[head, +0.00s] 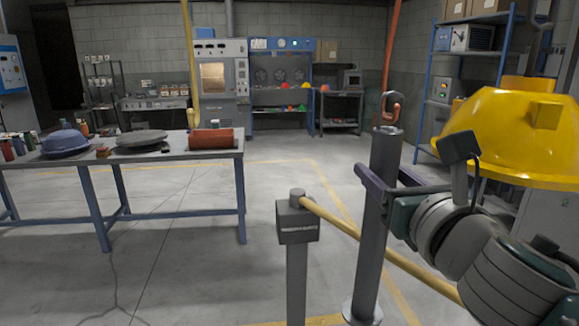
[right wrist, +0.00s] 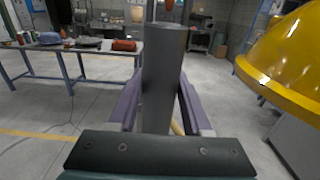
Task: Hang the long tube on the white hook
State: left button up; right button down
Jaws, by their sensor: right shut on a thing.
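The long tube (head: 373,230) is a grey metal cylinder, held nearly upright, with a wider flange at its lower end. My right gripper (head: 378,188) is shut on it, with one purple finger on each side; it also shows in the right wrist view (right wrist: 160,105). In that view the tube (right wrist: 163,70) stands between the fingers. A grey loop with an orange-red piece (head: 390,111) shows at the tube's top; I cannot tell how they join. I cannot make out a white hook. My left gripper is not in view.
A large yellow hood (head: 500,130) is close on the right, beside my right arm. A grey post (head: 297,240) with a yellow bar (head: 340,225) stands just left of the tube. A workbench (head: 215,152) with several items is at the left. The floor between is open.

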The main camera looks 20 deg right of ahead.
jog(key=shift+v, duration=1.5)
jog(key=b, duration=0.2)
send_near(390, 179)
jog(key=shift+s+a+r, duration=0.2)
jog(key=shift+s, duration=0.3)
jog(key=shift+p, duration=0.3)
